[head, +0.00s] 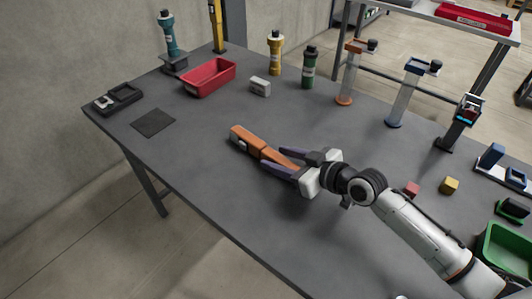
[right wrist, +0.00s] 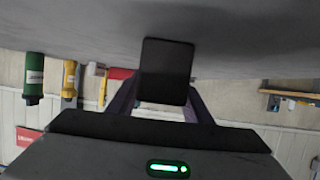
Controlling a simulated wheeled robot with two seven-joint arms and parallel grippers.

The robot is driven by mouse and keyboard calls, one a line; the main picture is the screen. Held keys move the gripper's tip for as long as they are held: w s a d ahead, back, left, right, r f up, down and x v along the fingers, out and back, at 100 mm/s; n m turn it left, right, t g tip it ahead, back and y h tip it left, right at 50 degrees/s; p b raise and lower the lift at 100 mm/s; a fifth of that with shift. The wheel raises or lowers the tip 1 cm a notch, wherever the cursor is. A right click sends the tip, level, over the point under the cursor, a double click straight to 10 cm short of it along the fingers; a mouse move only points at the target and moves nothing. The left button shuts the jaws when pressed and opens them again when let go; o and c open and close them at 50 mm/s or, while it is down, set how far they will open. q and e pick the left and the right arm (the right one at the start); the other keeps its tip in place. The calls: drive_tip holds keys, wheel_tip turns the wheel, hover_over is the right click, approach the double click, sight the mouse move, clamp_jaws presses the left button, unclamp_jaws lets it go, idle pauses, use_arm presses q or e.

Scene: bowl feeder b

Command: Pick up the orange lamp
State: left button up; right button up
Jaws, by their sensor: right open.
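The orange lamp (head: 246,137) lies flat on the dark table in the head view, its long body slanting from upper left down towards my right gripper. My right gripper (head: 274,158) is open, its two purple fingers reaching along either side of the lamp's near end. I cannot tell whether the fingers touch it. In the right wrist view, a dark block (right wrist: 166,72) stands between the spread fingers (right wrist: 163,102); it seems to be the lamp's near end, but no orange shows there. My left gripper is out of view.
A red bin (head: 209,78), a small grey box (head: 260,87) and yellow (head: 275,53) and green (head: 309,68) cylinders stand behind the lamp. Clamp-like stands (head: 403,95) line the back right. Small red (head: 412,188) and yellow (head: 449,185) blocks lie right of my arm.

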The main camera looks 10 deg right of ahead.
clamp_jaws()
drive_tip(key=shift+r, duration=0.1)
